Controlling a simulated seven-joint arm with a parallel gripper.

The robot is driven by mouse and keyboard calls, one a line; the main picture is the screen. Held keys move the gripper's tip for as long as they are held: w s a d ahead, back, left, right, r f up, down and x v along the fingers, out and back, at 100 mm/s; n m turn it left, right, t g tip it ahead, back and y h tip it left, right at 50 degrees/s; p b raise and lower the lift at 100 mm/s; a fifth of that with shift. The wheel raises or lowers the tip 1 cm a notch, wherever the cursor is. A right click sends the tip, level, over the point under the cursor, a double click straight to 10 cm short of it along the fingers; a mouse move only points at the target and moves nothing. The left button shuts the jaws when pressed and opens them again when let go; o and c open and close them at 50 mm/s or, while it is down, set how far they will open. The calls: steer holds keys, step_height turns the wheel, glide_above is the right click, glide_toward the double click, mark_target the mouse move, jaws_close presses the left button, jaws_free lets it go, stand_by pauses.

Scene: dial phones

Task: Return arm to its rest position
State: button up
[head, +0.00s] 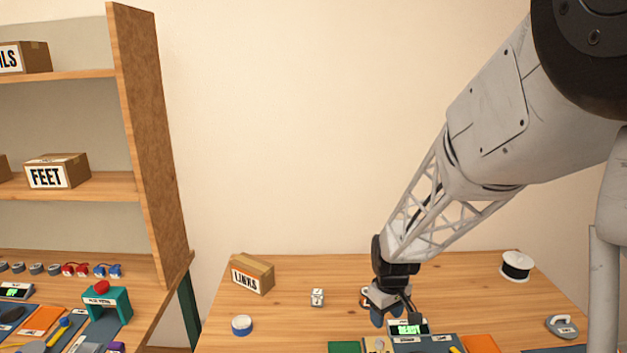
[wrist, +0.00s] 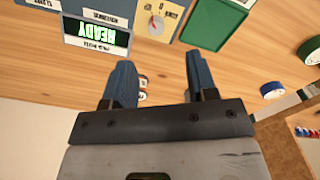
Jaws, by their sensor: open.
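My arm reaches in from the upper right in the head view, and my gripper (head: 384,312) hangs low over the table, behind a small device with a lit green display (head: 409,328). In the wrist view my gripper (wrist: 160,76) shows two blue fingers spread wide apart with nothing held between them. The display (wrist: 97,36) shows in the wrist view beyond the left finger and reads READY, upside down. Small round pale items (wrist: 143,84) lie on the wood between the fingers, partly hidden by them.
A LINKS box (head: 252,274), a small white item (head: 317,297) and a blue-and-white roll (head: 242,325) stand left of my gripper. A green tray (head: 344,347) lies at the front. A white spool (head: 516,266) stands back right. Wooden shelving (head: 150,150) rises at left.

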steer(key=s+r+m, duration=0.2)
steer(key=s+r, duration=0.4)
steer(key=s, duration=0.3)
steer(key=s+r+m+t, duration=0.1)
steer(key=s+r+m, duration=0.1)
steer(key=s+r, duration=0.4)
steer(key=s+r+m+t, duration=0.1)
steer(key=s+r, duration=0.5)
steer(key=s, duration=0.7)
steer(key=shift+r+m, duration=0.25)
steer(key=shift+m, duration=0.25)
